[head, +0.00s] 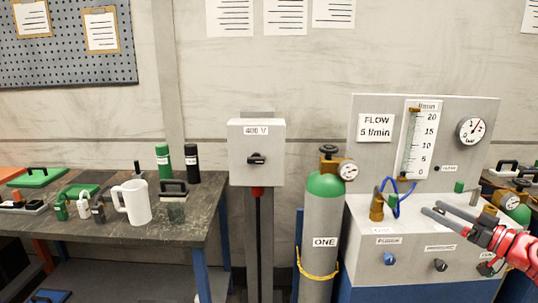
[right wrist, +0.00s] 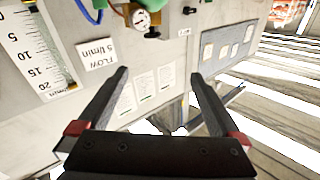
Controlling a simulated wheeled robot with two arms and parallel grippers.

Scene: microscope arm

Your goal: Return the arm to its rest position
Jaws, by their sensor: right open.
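My right gripper (head: 431,208) comes in from the lower right of the head view on a red arm, in front of the grey flow panel (head: 480,105). Its two dark fingers point left. In the right wrist view the right gripper (right wrist: 160,73) has its fingers spread with nothing between them. It looks apart from the panel, though the exact gap cannot be told. No microscope shows in either view. My left gripper is in neither view.
A green-topped cylinder (head: 323,235) with a gauge stands left of the panel's console. A 400 V switch box (head: 257,140) is on a post. The dark workbench (head: 185,225) at left holds a white jug (head: 135,203), bottles and tools.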

